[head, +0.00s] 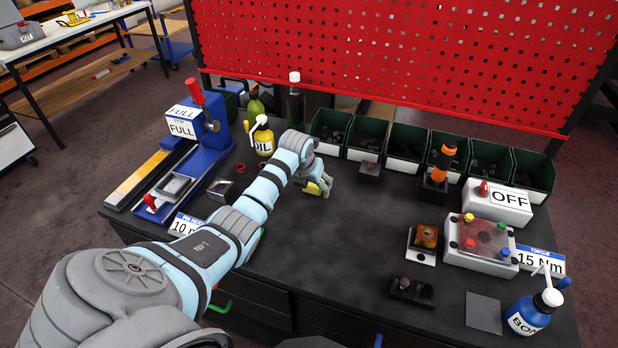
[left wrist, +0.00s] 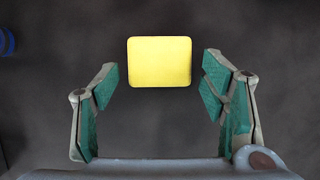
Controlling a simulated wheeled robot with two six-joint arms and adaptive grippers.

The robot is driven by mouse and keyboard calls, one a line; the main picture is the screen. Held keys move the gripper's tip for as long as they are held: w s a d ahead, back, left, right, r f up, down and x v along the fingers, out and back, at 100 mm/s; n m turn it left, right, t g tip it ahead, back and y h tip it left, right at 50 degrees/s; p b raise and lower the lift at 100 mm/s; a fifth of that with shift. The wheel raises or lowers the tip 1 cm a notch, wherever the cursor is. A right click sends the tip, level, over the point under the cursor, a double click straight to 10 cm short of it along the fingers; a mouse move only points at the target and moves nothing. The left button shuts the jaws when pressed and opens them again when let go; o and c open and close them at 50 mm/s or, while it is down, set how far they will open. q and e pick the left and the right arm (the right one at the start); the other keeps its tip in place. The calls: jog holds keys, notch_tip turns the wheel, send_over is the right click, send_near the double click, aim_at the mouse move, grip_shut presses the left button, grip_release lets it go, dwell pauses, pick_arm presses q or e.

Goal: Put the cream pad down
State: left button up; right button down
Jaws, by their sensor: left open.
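The cream pad (left wrist: 160,62) looks yellow, a rounded rectangle lying flat on the dark tabletop in the left wrist view. In the head view a bit of its yellow (head: 313,189) shows under my left gripper (head: 325,183), which hides most of it. My left gripper also shows in the left wrist view (left wrist: 160,84); its green-padded fingers are spread wide, with a clear gap on each side of the pad. Nothing is held in it. My right gripper is in neither view.
Green bins (head: 365,137) line the back below a red pegboard (head: 400,60). A dark block (head: 369,172) is right of the gripper. The table's front middle (head: 330,250) is clear.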

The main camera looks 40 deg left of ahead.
pick_arm(q)
jog(key=p+v, duration=0.2)
jog(key=v, duration=1)
jog(key=shift+f, duration=0.1)
